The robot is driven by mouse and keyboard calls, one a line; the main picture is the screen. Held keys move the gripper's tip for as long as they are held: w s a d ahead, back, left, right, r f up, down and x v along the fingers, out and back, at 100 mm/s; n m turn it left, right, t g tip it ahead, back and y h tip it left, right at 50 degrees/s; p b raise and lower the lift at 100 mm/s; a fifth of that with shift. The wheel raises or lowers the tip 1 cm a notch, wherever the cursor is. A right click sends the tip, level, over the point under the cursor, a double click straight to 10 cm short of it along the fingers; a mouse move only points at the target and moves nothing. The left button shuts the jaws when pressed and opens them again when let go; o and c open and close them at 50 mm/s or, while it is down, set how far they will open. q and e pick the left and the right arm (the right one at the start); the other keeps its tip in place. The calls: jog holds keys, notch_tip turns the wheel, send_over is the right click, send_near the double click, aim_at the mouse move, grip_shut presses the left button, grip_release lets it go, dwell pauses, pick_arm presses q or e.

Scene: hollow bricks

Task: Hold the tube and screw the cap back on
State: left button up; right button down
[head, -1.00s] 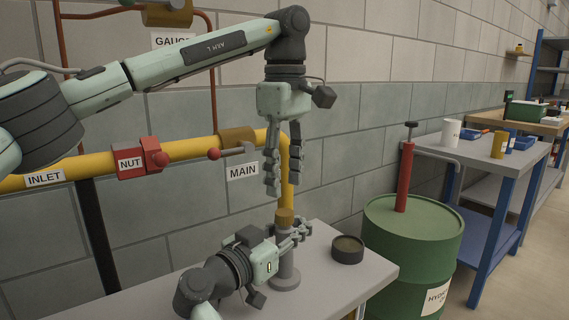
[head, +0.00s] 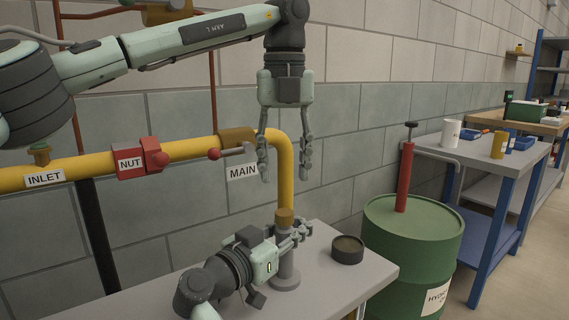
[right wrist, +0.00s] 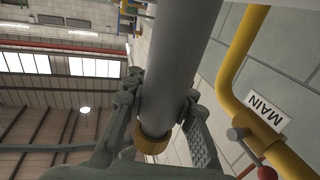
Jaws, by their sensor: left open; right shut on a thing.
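The grey tube (head: 286,268) stands upright on a round foot on the grey table. The brass-coloured cap (head: 285,217) sits on its top end; how far it is threaded cannot be told. My right gripper (head: 298,236) is shut around the tube just below the cap. In the right wrist view the tube (right wrist: 180,60) runs between the fingers, with the cap (right wrist: 152,143) at its end. My left gripper (head: 284,176) is open and empty, pointing down above the cap and clear of it.
A dark round open container (head: 347,249) stands on the table (head: 335,280) right of the tube. A yellow pipe (head: 195,150) with a red nut block (head: 130,162) and a valve handle (head: 230,152) runs behind. A green drum (head: 412,240) stands at the right.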

aim_at(285, 212)
pick_arm(q)
jog(key=shift+n, duration=0.5)
jog(key=shift+f, duration=4)
jog(key=shift+c, duration=0.3)
